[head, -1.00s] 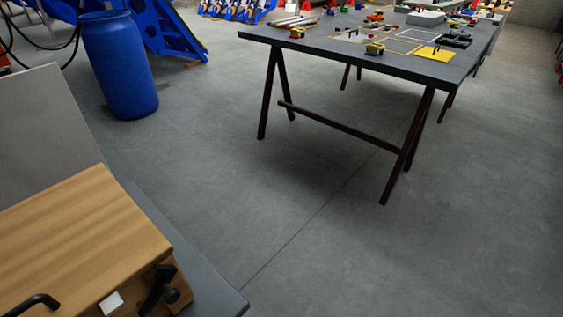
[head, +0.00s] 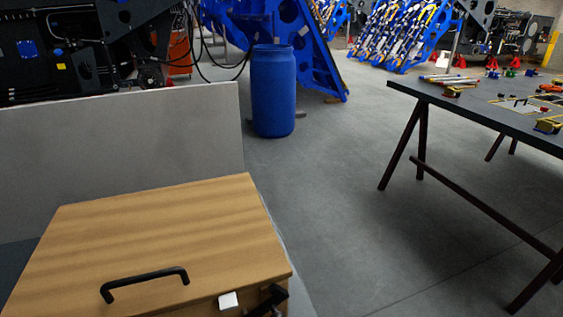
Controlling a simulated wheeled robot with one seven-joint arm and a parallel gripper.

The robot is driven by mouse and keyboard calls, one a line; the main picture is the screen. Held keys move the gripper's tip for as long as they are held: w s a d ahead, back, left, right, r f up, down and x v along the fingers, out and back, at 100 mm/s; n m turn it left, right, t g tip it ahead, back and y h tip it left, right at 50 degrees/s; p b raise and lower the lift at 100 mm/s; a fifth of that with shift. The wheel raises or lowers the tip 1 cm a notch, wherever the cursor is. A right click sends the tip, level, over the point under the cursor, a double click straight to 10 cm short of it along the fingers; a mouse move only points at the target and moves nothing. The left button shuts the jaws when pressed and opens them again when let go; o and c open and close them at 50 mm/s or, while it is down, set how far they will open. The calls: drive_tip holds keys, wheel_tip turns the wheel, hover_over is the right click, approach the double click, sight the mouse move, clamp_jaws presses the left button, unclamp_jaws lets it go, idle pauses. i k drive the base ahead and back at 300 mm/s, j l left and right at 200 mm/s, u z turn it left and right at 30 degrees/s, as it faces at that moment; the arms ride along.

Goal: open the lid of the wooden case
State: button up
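The wooden case (head: 165,230) is at the lower left of the head view, with its lid down. A black bar handle (head: 145,281) is fixed on top of the lid near its front edge. The lower front of the case is cut off by the picture edge.
The case stands on a dark surface, with a grey upright panel (head: 130,145) behind it. A blue barrel (head: 273,92) stands on the floor beyond. A dark trestle table (head: 470,112) with tools is at the right. The floor between is clear.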

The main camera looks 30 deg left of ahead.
sight(150, 252)
drive_tip(key=j+u, duration=0.1)
drive_tip(key=u, duration=0.25)
drive_tip(key=k+j+u, duration=0.1)
drive_tip(key=u, duration=0.25)
drive_tip(key=l+u, duration=0.1)
drive_tip(key=u, duration=0.25)
drive_tip(key=l+u, duration=0.15)
drive_tip(key=u, duration=0.25)
drive_tip(key=i, duration=0.05)
